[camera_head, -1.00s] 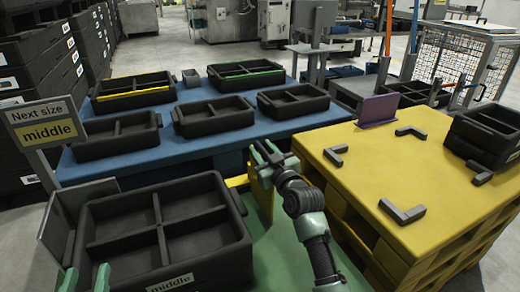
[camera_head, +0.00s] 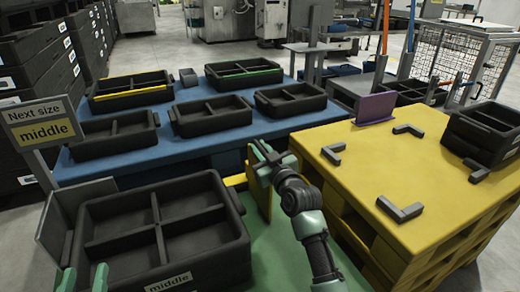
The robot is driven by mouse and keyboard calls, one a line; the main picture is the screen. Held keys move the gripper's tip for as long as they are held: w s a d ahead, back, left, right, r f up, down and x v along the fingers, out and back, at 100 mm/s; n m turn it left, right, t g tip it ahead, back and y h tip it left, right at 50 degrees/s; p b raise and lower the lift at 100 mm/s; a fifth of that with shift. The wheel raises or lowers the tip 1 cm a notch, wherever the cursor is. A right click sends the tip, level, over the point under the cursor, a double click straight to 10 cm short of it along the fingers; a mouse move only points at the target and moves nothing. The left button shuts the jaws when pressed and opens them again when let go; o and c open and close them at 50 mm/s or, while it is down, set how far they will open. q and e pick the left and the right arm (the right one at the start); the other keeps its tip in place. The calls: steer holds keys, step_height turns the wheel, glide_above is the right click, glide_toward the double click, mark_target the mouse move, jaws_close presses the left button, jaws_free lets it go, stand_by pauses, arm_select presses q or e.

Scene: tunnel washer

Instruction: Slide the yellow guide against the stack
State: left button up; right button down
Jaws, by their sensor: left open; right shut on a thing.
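The yellow guide (camera_head: 259,198) is an upright yellow plate just right of the large black divided crate (camera_head: 205,255) labelled "middle". A narrow gap seems to show between guide and crate; whether their lower parts touch I cannot tell. This crate appears to top the stack, and anything under it is hidden. My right gripper (camera_head: 262,157) is shut on the guide's upper part, and its arm comes up from the lower right. My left gripper (camera_head: 84,281) is open at the bottom left, its two green fingers at the crate's near left corner.
A sign (camera_head: 42,127) reads "Next size middle" at the left. A blue table (camera_head: 160,155) behind holds several black crates, one with a yellow bar and one with a green bar. A yellow pallet table (camera_head: 370,190) with dark corner brackets and a purple plate (camera_head: 376,108) is at the right.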

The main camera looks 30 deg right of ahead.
stand_by(0.9)
arm_select(q)
steer(key=s+a+f+g+y+p, duration=0.1)
steer(key=s+a+f+g, duration=0.1)
steer(key=s+f+g, duration=0.2)
steer(key=s+a+f+g+y+p, duration=0.1)
steer(key=s+a+f+g+p, duration=0.1)
steer(key=s+f+g, duration=0.2)
steer(key=s+a+f+g+y+p, duration=0.2)
steer(key=s+f+g, duration=0.3)
steer(key=f, duration=0.4)
steer(key=shift+s+a+f+n, duration=0.1)
steer(key=shift+s+f+n, duration=0.1)
steer(key=shift+s, duration=0.2)
steer(key=shift+s+a+f+n, duration=0.1)
steer(key=shift+s+f+n, duration=0.1)
steer(key=shift+s, duration=0.2)
arm_select(e)
steer(key=a, duration=0.8)
steer(key=shift+w+a, duration=0.25)
steer(key=shift+a, duration=0.05)
steer(key=c, duration=1.4)
jaws_free()
arm_select(q)
steer(key=shift+r, duration=0.1)
